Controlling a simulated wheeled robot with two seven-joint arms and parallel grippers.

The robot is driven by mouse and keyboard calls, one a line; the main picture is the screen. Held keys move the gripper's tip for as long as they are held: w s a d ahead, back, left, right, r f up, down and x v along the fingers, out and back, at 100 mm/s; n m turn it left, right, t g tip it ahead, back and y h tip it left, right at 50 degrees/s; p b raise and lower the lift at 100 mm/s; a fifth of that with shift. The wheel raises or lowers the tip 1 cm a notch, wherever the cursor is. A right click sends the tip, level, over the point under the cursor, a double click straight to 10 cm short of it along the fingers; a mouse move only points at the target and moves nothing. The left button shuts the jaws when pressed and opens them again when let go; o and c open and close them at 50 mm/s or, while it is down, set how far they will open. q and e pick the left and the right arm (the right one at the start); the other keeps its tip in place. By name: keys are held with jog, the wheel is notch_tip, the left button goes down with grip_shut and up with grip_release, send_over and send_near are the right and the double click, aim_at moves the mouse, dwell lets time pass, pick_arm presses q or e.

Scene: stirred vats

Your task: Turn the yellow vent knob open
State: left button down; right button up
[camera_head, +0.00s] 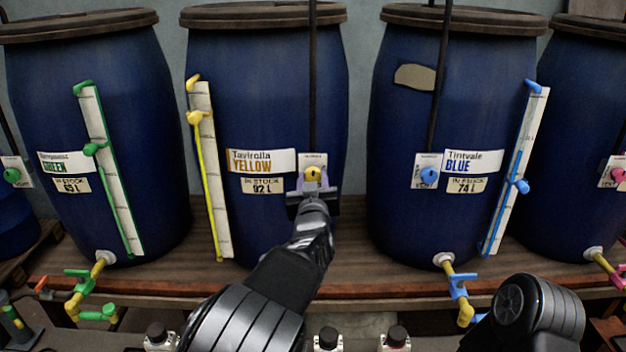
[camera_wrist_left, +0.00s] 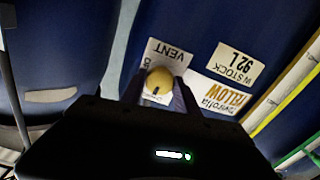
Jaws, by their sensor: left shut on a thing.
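The yellow vent knob (camera_head: 312,174) sits on a small white plate on the front of the barrel labelled YELLOW (camera_head: 262,160). My left gripper (camera_head: 312,185) reaches up to it from below, with one finger on each side, and is shut on the knob. In the left wrist view the knob (camera_wrist_left: 158,82) shows between the two fingers (camera_wrist_left: 158,95), over a plate (camera_wrist_left: 170,54) marked VENT. A dark mark shows on the knob's lower part in that view. My right gripper is not in view; part of my right arm shows at the lower right.
A barrel labelled BLUE (camera_head: 465,160) with a blue knob (camera_head: 429,176) stands to the right, and one labelled GREEN (camera_head: 66,165) to the left. A yellow-piped level gauge (camera_head: 210,175) is left of the label. Taps (camera_head: 458,285) jut out below. Small bottles (camera_head: 328,340) stand in front.

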pick_arm(q)
jog(key=m+p, duration=0.1)
jog(key=m, duration=0.3)
jog(key=shift+m, duration=0.3)
jog(key=m+p, duration=0.1)
jog(key=m, duration=0.7)
jog(key=shift+m+b, duration=0.35)
jog(key=shift+m, duration=1.95)
jog(key=c, duration=0.9)
grip_release()
